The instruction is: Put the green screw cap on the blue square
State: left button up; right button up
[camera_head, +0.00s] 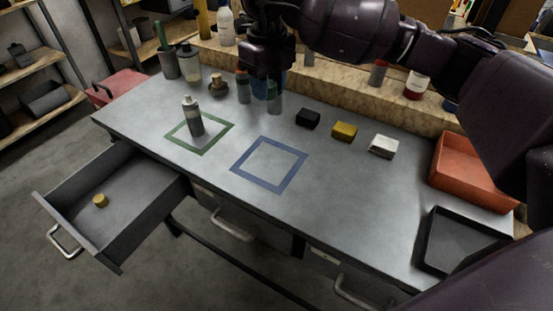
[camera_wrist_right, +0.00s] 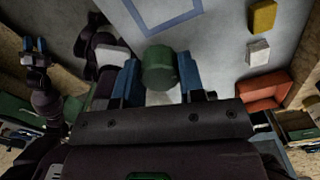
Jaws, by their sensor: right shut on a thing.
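The blue square (camera_head: 256,181) is an outline on the grey table top, empty inside; part of it shows at the top of the right wrist view (camera_wrist_right: 172,26). My right gripper (camera_head: 262,85) is over the back of the table, behind the blue square. In the right wrist view its blue fingers (camera_wrist_right: 160,80) are shut on the green screw cap (camera_wrist_right: 160,66), one finger on each side. I cannot make out the cap in the head view. A dark arm with a small gripper, apparently my left gripper (camera_wrist_right: 35,46), shows at the left of the wrist view, too small to judge.
A bottle (camera_head: 193,118) stands inside the green square (camera_head: 205,151). Black (camera_head: 308,118), yellow (camera_head: 344,131) and white (camera_head: 383,146) blocks lie to the right. An open drawer (camera_head: 125,235) holds a yellow piece (camera_head: 100,200). Bottles (camera_head: 275,101) stand near the right gripper.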

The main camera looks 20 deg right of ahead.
jog(key=b, duration=0.2)
send_over(270, 163)
notch_tip(270, 163, down, 14)
jog(key=shift+w+f, duration=0.1)
notch_tip(270, 163, down, 5)
jog(key=shift+b, duration=0.4)
jog(key=shift+f, duration=0.3)
jog(key=shift+f, duration=0.2)
jog(key=o, duration=0.9)
jog(key=shift+o, duration=0.2)
jog(key=shift+r, duration=0.1)
